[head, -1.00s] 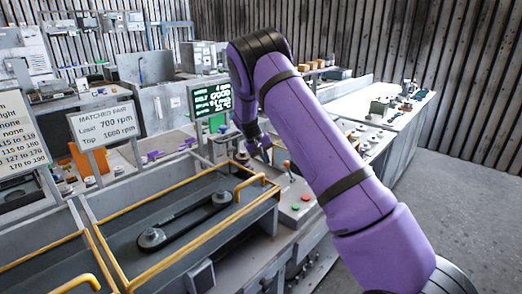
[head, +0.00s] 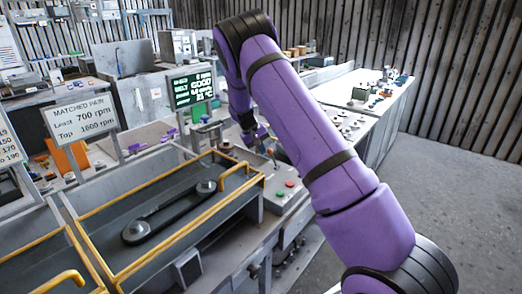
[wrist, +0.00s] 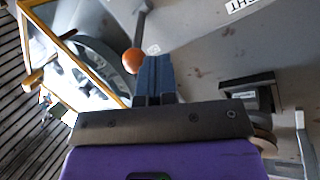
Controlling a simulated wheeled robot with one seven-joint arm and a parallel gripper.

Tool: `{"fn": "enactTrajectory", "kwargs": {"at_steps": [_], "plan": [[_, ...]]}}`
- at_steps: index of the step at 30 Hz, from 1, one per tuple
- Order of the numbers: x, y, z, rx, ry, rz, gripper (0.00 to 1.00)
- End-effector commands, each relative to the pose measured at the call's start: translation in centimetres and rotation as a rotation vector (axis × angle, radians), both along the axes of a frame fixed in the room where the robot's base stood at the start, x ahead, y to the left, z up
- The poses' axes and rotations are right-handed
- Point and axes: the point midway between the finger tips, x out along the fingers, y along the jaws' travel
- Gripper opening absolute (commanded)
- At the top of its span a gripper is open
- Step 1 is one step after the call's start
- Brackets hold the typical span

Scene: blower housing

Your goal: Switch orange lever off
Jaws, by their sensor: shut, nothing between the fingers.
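The orange lever has a round orange knob (wrist: 133,61) on a grey shaft, seen in the wrist view. My gripper (wrist: 157,62) is shut and empty, its blue fingers together just right of the knob; they look very close, and I cannot tell whether they touch. In the head view my gripper (head: 262,136) is over the control panel (head: 286,200), at the lever. The lever's shaft (head: 274,161) shows there, but the knob is hard to make out beside the fingers.
A red button (head: 290,184) and a green button (head: 280,194) sit on the panel. A yellow-railed guard (head: 165,244) surrounds a belt drive (head: 170,212) to the left. A green-text screen (head: 193,90) stands behind. The floor at right is clear.

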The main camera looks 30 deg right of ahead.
Motion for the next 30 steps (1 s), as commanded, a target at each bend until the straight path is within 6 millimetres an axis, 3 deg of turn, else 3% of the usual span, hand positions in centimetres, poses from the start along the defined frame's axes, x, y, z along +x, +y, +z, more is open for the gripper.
{"fn": "enactTrajectory", "kwargs": {"at_steps": [20,30], "plan": [[-0.9,-0.4,0.7,0.043,-0.115,-0.002,0.00],[-2.6,-1.0,1.6,0.106,-0.287,-0.005,0.00]]}}
